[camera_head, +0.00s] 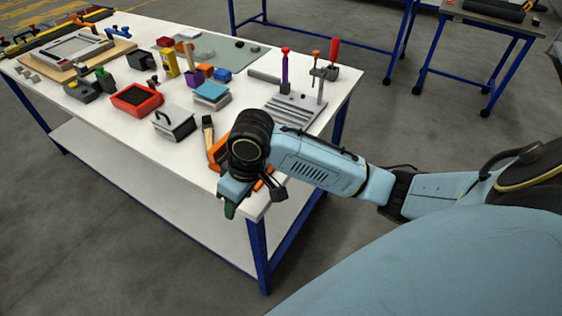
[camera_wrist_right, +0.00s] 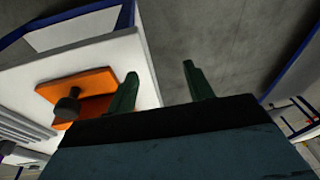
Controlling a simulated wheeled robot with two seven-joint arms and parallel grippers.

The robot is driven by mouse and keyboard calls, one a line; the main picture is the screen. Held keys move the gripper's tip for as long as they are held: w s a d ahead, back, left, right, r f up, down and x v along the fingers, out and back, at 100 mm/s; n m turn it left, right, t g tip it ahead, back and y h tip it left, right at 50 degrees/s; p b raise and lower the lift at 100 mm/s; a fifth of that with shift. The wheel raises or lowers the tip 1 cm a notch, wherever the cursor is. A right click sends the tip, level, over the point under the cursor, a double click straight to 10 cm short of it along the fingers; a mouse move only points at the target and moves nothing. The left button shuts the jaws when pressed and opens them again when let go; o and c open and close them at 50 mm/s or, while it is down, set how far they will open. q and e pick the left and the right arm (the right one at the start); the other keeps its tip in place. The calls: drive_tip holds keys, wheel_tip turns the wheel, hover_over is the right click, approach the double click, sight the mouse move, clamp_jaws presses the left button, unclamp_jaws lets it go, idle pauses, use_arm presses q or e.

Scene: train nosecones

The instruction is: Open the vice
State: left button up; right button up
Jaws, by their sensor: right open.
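An orange object, which looks like the vice (camera_head: 216,152), sits at the near right corner of the white workbench. My right arm covers much of it in the head view. In the right wrist view, the orange vice (camera_wrist_right: 78,84) shows as a flat orange block with a dark round knob (camera_wrist_right: 68,105). I cannot tell how far its jaws are apart. My right gripper (camera_head: 231,208) hangs just beyond the bench corner, pointing down. In the wrist view my right gripper (camera_wrist_right: 158,75) is open and empty, beside the vice and not touching it. My left gripper is not in view.
The white workbench (camera_head: 110,130) holds several tools. A red tray (camera_head: 136,99), a grey box with a handle (camera_head: 174,124) and a grey tool stand (camera_head: 293,107) lie near the vice.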

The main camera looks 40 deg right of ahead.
drive_tip(key=s+d+f+m, duration=0.1)
drive_tip(key=s+f, duration=0.2)
drive_tip(key=f, duration=0.5)
drive_tip(key=s+d+f+m, duration=0.1)
drive_tip(key=s+f, duration=0.3)
drive_tip(key=f, duration=0.3)
drive_tip(key=s+d+f+m+t, duration=0.1)
drive_tip(key=s+f, duration=0.2)
drive_tip(key=f, duration=0.5)
drive_tip(key=shift+s+f+h, duration=0.35)
drive_tip(key=shift+s+h, duration=0.05)
drive_tip(key=shift+f, duration=0.1)
